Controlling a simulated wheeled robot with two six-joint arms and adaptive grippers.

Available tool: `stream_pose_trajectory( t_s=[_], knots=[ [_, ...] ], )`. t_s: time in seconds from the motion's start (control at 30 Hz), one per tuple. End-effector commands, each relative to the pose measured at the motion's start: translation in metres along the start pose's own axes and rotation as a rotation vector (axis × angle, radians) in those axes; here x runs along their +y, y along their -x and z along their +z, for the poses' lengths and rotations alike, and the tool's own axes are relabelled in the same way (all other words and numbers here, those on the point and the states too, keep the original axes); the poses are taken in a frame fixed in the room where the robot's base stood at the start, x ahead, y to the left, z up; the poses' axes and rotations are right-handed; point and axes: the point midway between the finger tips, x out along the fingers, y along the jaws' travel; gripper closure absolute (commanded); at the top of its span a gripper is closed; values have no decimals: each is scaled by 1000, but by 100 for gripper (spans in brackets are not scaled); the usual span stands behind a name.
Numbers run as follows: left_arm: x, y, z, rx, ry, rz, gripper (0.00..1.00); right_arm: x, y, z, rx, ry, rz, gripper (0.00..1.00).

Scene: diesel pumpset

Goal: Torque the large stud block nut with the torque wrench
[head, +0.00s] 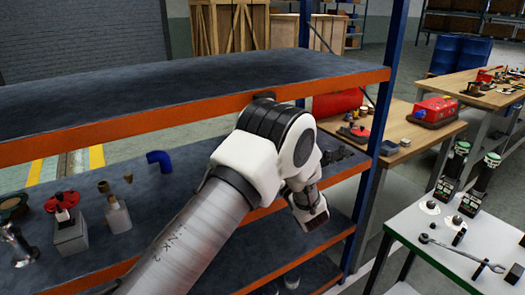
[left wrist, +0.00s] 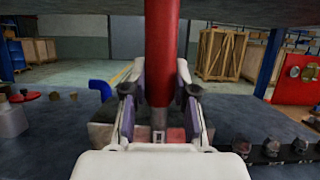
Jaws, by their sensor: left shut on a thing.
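In the left wrist view, my left gripper (left wrist: 159,115) is shut on a red upright bar (left wrist: 161,50), which looks like the torque wrench. Its top runs out of the picture and a small silver part shows low between the fingers. A grey block (left wrist: 100,134) shows partly behind the fingers; I cannot tell whether it is the large stud block, and no nut is visible there. In the head view my own arm hides this gripper and the wrench. My right gripper is not in view.
The upper shelf (head: 180,85) lies above the work shelf (head: 165,195). Left on the work shelf are a blue elbow (head: 159,161), brass fittings (head: 127,177) and grey blocks (head: 70,238). Several dark fittings (left wrist: 271,147) stand right of the gripper. A white table (head: 400,225) holds a spanner (head: 460,252).

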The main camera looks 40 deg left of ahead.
Motion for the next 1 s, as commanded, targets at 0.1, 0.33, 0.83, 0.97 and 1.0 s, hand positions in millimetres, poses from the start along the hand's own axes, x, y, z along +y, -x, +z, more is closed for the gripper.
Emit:
stream_pose_trajectory(
  t_s=[0.1,0.33,0.83,0.97,1.0],
  knots=[
    [-2,0,1,-2,-11,-6,100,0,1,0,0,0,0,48],
    [-3,13,6,-2,-10,-8,100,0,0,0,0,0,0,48],
    [-2,45,20,-2,-8,-5,100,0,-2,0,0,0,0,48],
    [-2,46,20,-2,-8,-4,100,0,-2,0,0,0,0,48],
    [-2,46,20,-2,-8,-4,100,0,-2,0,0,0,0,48]
  ],
)
